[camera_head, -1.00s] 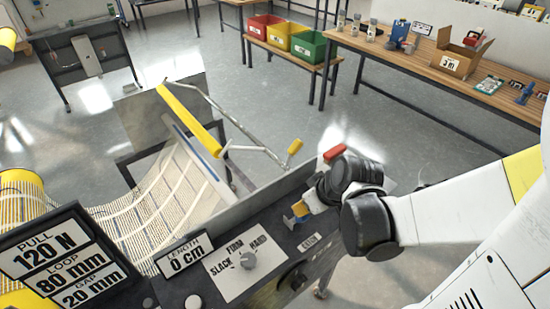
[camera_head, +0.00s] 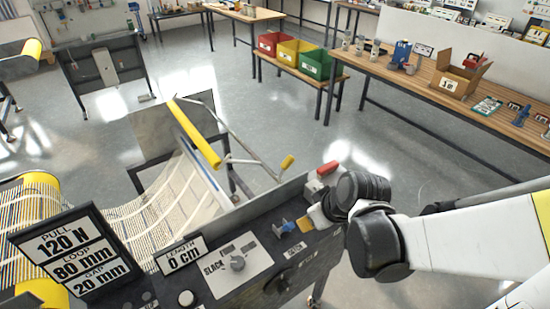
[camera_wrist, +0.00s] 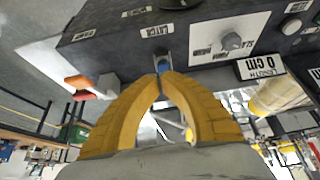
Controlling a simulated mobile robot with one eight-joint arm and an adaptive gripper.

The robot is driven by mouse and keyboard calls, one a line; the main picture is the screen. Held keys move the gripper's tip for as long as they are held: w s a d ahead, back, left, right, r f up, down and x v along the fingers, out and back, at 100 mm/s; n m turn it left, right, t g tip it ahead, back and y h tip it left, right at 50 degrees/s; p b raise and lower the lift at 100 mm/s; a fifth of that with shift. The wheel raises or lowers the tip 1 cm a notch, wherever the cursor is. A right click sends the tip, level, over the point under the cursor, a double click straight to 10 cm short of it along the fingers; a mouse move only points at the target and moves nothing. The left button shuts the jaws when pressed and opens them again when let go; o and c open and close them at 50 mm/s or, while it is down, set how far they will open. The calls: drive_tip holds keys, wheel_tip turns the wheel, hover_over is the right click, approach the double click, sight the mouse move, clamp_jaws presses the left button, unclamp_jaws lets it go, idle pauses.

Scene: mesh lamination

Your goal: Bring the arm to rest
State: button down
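My gripper (camera_wrist: 160,75) has yellow fingers whose tips meet, with nothing seen between them. In the head view, its fingertips (camera_head: 303,225) are just right of a small blue lever (camera_head: 285,227) on the dark control panel (camera_head: 215,290). In the wrist view the blue lever (camera_wrist: 162,64) shows just beyond the fingertips, below the LATCH label. The head view shows a small gap between fingertips and lever. My white arm with black joints reaches in from the right.
The panel carries a dial (camera_head: 237,263), a LENGTH 0 cm sign (camera_head: 184,255) and a red handle (camera_head: 327,168). A yellow-edged frame (camera_head: 195,132) stands behind with mesh (camera_head: 165,205) hanging. A workbench (camera_head: 450,100) and coloured bins (camera_head: 295,52) are farther back. Floor between is clear.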

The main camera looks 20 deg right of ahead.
idle(0.3)
drive_tip(key=s+a+r+m+t+h+b, duration=0.1)
drive_tip(key=s+a+r+m+b, duration=0.1)
drive_tip(key=b, duration=0.6)
drive_tip(key=s+r+m, duration=0.1)
drive_tip(key=s+r, duration=0.1)
drive_tip(key=s, duration=0.1)
drive_tip(key=shift+a+r+m+t+h, duration=0.25)
drive_tip(key=shift+r+m+t+h, duration=0.05)
drive_tip(key=shift+r+h, duration=0.1)
